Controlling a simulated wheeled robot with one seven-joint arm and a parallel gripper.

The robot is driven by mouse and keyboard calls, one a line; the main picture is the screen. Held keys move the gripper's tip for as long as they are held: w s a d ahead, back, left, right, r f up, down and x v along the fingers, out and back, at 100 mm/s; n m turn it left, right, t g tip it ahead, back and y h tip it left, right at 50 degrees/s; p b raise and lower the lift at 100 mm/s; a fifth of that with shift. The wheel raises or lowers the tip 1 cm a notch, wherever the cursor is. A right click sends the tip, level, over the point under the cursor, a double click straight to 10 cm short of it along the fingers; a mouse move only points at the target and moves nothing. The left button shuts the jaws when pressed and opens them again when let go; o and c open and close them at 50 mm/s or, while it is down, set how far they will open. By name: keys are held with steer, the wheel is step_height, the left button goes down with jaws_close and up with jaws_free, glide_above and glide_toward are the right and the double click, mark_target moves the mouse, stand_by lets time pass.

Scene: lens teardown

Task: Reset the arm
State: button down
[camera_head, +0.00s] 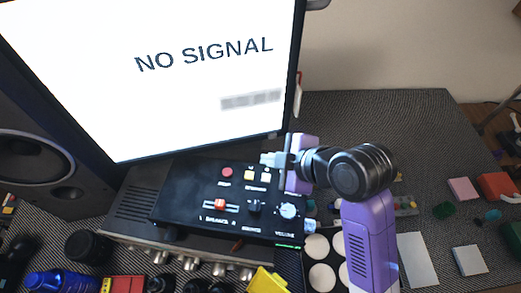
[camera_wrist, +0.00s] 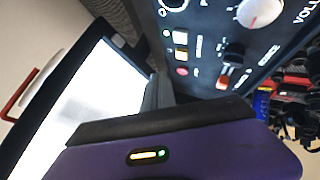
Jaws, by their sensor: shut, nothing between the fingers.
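My gripper (camera_head: 268,159) is shut and empty. In the head view it is held above the back right part of a black control panel (camera_head: 175,207), in front of the screen's lower edge. My purple and black arm comes up from the lower right. The panel has a red button, pale square buttons, a slider with a red-orange cap, a black switch and a white volume knob (camera_head: 288,211). In the wrist view the panel fills the upper right, with the knob (camera_wrist: 258,12) at the top.
A large screen (camera_head: 150,90) reading "NO SIGNAL" stands behind the panel. A speaker (camera_head: 35,165) is at the left. Bottles, dark round parts and a yellow piece (camera_head: 268,281) lie along the front. Small blocks, including a pink one (camera_head: 463,189), lie at right. The mat's back right is clear.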

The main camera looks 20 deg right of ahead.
steer(key=w+d+r+m+t, duration=0.2)
steer(key=w+r+m+t, duration=0.3)
steer(key=r, duration=0.1)
steer(key=s+d+f+m+h+b, duration=0.1)
steer(key=s+d+f+m+b, duration=0.1)
steer(key=s, duration=0.9)
steer(key=s+d+f+m+t+h+b, duration=0.1)
steer(key=s+f, duration=0.5)
steer(key=s, duration=0.6)
steer(key=s+d+f+m+h+b, duration=0.2)
steer(key=s+m, duration=0.5)
steer(key=s, duration=0.5)
step_height(320, 180, down, 2)
steer(key=shift+d+t+h+b, duration=0.35)
steer(key=shift+d+b, duration=0.55)
steer(key=shift+b, duration=0.35)
steer(key=shift+w, duration=0.1)
